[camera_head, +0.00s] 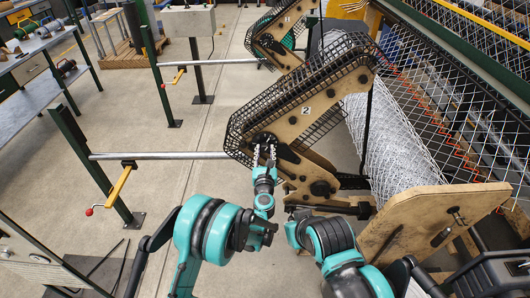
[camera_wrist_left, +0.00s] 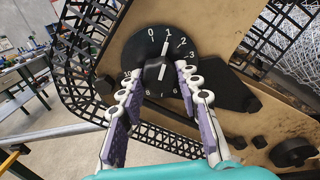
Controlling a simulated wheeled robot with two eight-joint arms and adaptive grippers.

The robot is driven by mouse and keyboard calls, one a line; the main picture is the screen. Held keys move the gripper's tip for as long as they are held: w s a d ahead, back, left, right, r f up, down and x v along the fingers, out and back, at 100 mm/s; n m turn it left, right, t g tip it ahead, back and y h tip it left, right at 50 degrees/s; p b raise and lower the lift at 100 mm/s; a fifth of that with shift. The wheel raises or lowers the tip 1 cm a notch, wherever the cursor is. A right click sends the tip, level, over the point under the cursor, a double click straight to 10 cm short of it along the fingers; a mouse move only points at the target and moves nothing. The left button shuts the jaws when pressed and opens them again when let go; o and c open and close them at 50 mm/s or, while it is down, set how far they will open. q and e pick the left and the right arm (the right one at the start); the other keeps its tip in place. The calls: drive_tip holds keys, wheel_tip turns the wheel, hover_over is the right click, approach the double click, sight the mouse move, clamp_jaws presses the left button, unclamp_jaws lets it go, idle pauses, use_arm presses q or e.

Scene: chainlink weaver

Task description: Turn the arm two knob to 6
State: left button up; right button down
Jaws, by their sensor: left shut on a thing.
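The arm two knob (camera_wrist_left: 154,68) is a dark knob at the centre of a round black dial (camera_wrist_left: 204,56) with white numbers, on a tan plate. Its white mark points at about 1; the 6 is at the lower right of the dial, close to my right finger. My left gripper (camera_wrist_left: 158,74) has its two fingers on either side of the knob, shut on it. In the head view, the left gripper (camera_head: 265,153) reaches up to the dial on the tan arm marked 2 (camera_head: 305,110), and the knob is mostly hidden there. My right gripper is not in view.
Black mesh guards (camera_head: 310,85) edge the tan arm. A wire mesh roll (camera_head: 395,150) lies to the right. A steel bar (camera_head: 165,155) on a green post with a yellow lever (camera_head: 120,185) is on the left.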

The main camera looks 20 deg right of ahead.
use_arm(q)
drive_tip(key=shift+m, duration=0.3)
drive_tip(key=m+b, duration=0.1)
drive_tip(key=m, duration=0.2)
drive_tip(key=shift+f+b, duration=0.1)
drive_tip(key=shift+b, duration=0.2)
drive_tip(key=m+b, duration=0.1)
drive_tip(key=m, duration=0.2)
drive_tip(key=shift+m, duration=0.3)
drive_tip(key=m+b, duration=0.1)
drive_tip(key=m, duration=0.2)
drive_tip(key=shift+a+m, duration=0.1)
drive_tip(key=shift+m, duration=0.2)
drive_tip(key=m, duration=0.3)
drive_tip(key=shift+m+b, duration=0.35)
drive_tip(key=shift+m, duration=0.05)
drive_tip(key=m, duration=0.5)
drive_tip(key=shift+r, duration=0.2)
drive_tip(key=m, duration=0.6)
drive_tip(key=shift+m, duration=0.4)
